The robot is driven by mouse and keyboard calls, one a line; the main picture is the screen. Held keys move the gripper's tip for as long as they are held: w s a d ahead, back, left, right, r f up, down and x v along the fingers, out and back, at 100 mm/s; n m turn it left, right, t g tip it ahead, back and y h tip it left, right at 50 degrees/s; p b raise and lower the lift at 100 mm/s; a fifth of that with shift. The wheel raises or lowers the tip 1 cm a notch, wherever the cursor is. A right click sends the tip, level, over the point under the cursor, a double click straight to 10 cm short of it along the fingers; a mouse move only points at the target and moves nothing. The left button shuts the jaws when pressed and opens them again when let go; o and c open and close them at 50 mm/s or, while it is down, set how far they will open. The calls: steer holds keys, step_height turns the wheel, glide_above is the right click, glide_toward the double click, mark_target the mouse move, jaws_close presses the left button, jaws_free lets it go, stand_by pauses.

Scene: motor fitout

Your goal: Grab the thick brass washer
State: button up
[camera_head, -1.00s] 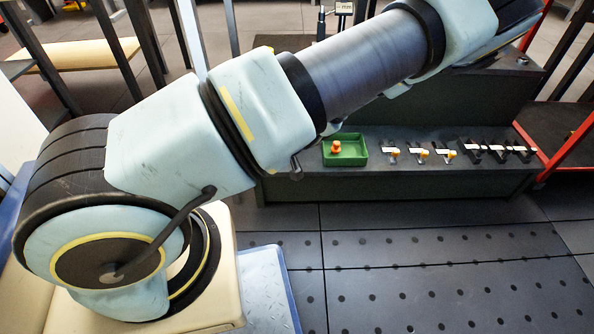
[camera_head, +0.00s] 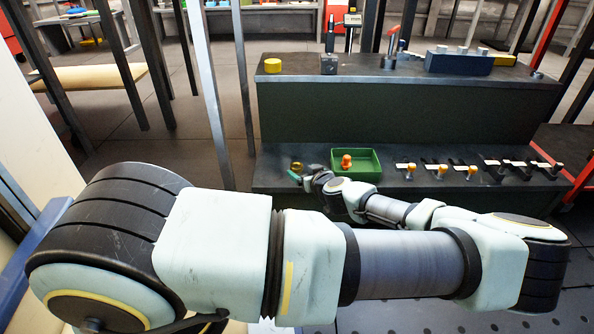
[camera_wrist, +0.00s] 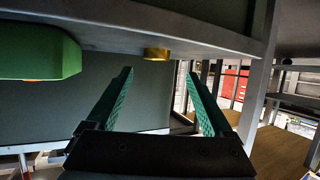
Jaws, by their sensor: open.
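The thick brass washer (camera_head: 297,166) is a small gold ring on the lower step of the dark bench, left of the green tray. In the wrist view the washer (camera_wrist: 157,54) shows at the shelf edge, just beyond and between the fingertips. My gripper (camera_head: 294,174) is at the left end of the lower step, close to the washer and partly overlapping it in the head view. In the wrist view my gripper (camera_wrist: 159,73) has its two green fingers wide apart with nothing between them. I cannot tell whether a finger touches the washer.
The green tray (camera_head: 372,158) holds an orange part (camera_head: 346,161) and stands just right of the gripper; it also shows in the wrist view (camera_wrist: 35,52). Several small clamps lie farther right. A yellow cylinder (camera_head: 273,65) and a blue block (camera_head: 458,63) stand on the upper step.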

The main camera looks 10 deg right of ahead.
mark_target(301, 170)
steer(key=x, duration=0.1)
steer(key=b+x, duration=0.1)
steer(key=x, duration=0.1)
steer(key=b+x, duration=0.1)
steer(key=shift+w+d+f, duration=0.15)
steer(key=shift+d+f, duration=0.15)
steer(key=shift+f, duration=0.1)
steer(key=shift+w+a+f, duration=0.1)
steer(key=shift+w, duration=0.35)
jaws_close()
